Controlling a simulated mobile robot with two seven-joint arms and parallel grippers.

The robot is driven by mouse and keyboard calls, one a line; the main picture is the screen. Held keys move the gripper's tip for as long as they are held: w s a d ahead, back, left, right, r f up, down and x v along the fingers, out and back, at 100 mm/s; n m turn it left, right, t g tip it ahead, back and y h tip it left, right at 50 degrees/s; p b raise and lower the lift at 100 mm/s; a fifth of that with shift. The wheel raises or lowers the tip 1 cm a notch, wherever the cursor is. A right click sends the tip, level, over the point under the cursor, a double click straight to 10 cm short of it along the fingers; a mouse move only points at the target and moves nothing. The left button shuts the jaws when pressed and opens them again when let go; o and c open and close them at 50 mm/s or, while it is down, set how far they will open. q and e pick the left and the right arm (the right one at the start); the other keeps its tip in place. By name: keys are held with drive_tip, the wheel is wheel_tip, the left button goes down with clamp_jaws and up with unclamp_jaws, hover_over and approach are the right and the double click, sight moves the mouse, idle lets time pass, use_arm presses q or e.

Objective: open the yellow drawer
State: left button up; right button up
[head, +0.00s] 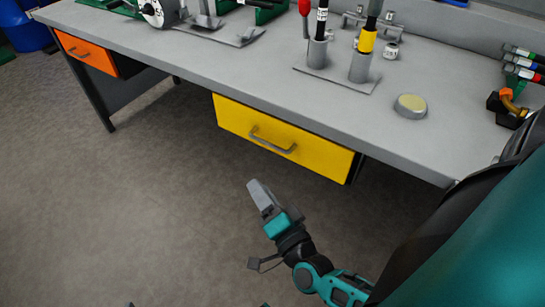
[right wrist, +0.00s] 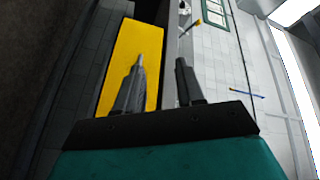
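The yellow drawer (head: 235,121) sits under the front edge of the grey workbench and looks shut. Its grey bar handle (head: 272,142) runs along the middle of its front. My right gripper (head: 257,188) is in front of and below the drawer in the head view, apart from the handle. In the right wrist view the gripper (right wrist: 159,62) has its two fingers spread with a gap between them and nothing held. The yellow front (right wrist: 130,50) shows behind the left finger there; I cannot make out the handle in that view. My left gripper is not in view.
The workbench (head: 215,60) carries a grey holder (head: 325,70) with upright tools, a round tin (head: 410,106) and several markers (head: 522,65). An orange drawer (head: 86,52) is at the left. The floor (head: 130,190) before the drawer is clear.

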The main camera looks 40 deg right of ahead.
drive_tip(key=d+f+m+h+b, duration=0.2)
drive_tip(key=d+f+m+h, duration=0.3)
drive_tip(key=m, duration=0.3)
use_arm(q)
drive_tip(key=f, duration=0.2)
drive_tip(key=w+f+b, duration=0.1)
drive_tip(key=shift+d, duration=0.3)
use_arm(e)
drive_tip(key=r+x, duration=0.1)
drive_tip(key=x, duration=1.1)
drive_tip(key=shift+d+n+h, duration=0.3)
drive_tip(key=shift+d+h, duration=0.05)
drive_tip(key=shift+h, duration=0.05)
drive_tip(key=shift+r, duration=0.15)
drive_tip(key=c, duration=0.7)
clamp_jaws()
